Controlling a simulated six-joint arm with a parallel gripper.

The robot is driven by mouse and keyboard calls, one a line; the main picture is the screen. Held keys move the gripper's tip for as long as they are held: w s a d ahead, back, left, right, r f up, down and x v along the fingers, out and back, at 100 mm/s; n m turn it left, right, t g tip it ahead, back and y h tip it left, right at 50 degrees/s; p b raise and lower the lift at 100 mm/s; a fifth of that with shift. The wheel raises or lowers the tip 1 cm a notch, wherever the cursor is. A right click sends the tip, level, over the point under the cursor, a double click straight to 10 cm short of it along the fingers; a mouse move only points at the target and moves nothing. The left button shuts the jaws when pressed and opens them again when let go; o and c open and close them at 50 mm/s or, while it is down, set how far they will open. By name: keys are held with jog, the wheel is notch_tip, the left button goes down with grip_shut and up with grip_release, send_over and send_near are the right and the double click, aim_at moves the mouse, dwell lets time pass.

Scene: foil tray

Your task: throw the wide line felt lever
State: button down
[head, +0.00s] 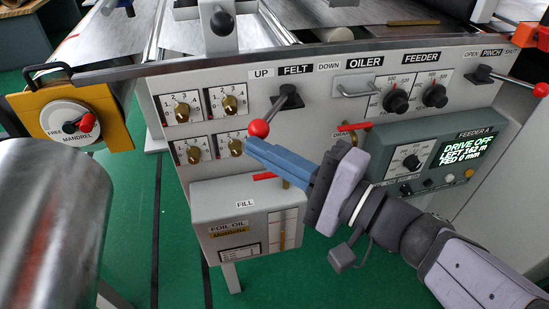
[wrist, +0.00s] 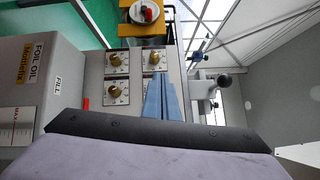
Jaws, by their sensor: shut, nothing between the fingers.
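The felt lever (head: 274,108) is a dark arm with a red ball knob (head: 259,128) on the grey panel, under the FELT label between UP and DOWN. It slants down and left from its dark pivot, towards the UP side. My gripper (head: 251,146) has its blue fingers shut and empty, with the tips just below and left of the red knob. I cannot tell whether they touch it. In the wrist view the shut fingers (wrist: 163,82) point up at the panel's dials. I cannot make out the felt lever there.
The foil oil box (head: 250,222) with a red handle stands below my fingers. Another red-handled tap (head: 353,127) is close to my wrist. Several brass dials (head: 182,111) lie left. A yellow mandrel unit (head: 75,121) and a metal roll (head: 50,225) are further left.

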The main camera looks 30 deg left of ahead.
jog(key=shift+r, duration=0.1)
dwell(0.5)
notch_tip(320, 180, up, 10)
jog(key=p, duration=0.9)
jog(key=s+d+f+n+g+h, duration=0.15)
jog(key=d+f+h, duration=0.4)
jog(key=f, duration=0.65)
jog(key=s+d+f+n+g+h, duration=0.15)
jog(key=d+f+h, duration=0.4)
jog(key=f, duration=0.55)
jog(key=w+d+f+h, duration=0.1)
jog(key=d+f+h, duration=0.2)
jog(key=d, duration=0.5)
jog(key=w+d+f+t+h, duration=0.15)
jog(key=d+f, duration=0.25)
jog(key=d, duration=0.5)
jog(key=w+d+f+h, duration=0.2)
jog(key=d+f+h, duration=0.1)
jog(key=d, duration=0.5)
notch_tip(320, 180, up, 17)
jog(key=p, duration=1.7)
jog(key=shift+s+p, duration=0.15)
jog(key=shift+p, duration=0.25)
